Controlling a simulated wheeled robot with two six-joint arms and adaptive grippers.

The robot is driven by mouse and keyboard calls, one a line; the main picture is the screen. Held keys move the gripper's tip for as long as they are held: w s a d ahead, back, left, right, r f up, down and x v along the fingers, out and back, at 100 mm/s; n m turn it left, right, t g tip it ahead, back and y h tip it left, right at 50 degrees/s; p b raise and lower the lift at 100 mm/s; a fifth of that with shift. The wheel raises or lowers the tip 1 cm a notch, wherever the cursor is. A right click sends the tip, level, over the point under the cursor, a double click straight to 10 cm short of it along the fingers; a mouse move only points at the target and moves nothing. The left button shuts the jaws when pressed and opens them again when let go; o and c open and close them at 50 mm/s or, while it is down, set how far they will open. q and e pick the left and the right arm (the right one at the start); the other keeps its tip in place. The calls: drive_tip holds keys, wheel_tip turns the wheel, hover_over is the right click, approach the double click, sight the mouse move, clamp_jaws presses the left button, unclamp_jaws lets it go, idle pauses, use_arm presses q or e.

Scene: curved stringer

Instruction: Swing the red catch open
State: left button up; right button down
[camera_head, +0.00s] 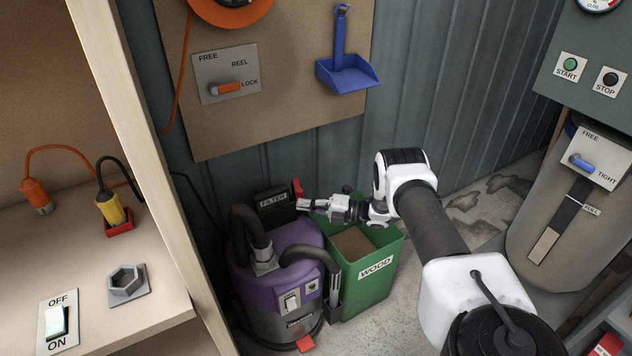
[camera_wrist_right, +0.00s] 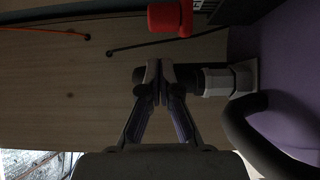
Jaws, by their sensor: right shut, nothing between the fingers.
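The red catch (camera_head: 297,188) sits at the right end of the black box labelled FILTER (camera_head: 273,199), on top of the purple vacuum (camera_head: 290,236). In the right wrist view the red catch (camera_wrist_right: 170,17) shows at the top, above the fingertips in the picture. My right gripper (camera_head: 304,204) reaches in from the right, its tips close to the catch. The right wrist view shows its fingers (camera_wrist_right: 160,82) shut and empty, with a visible gap in the picture to the catch. My left gripper is not in view.
A green bin labelled WOOD (camera_head: 376,268) stands right of the vacuum, under my right wrist. The vacuum's black hose (camera_head: 250,230) curves at its left. A wooden shelf (camera_head: 150,322) edges the left. A grey drum (camera_head: 545,215) stands at the right.

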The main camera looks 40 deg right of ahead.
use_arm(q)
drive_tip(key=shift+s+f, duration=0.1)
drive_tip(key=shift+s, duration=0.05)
use_arm(e)
drive_tip(key=v, duration=1)
drive_tip(key=shift+d, duration=0.2)
drive_tip(key=shift+s, duration=0.1)
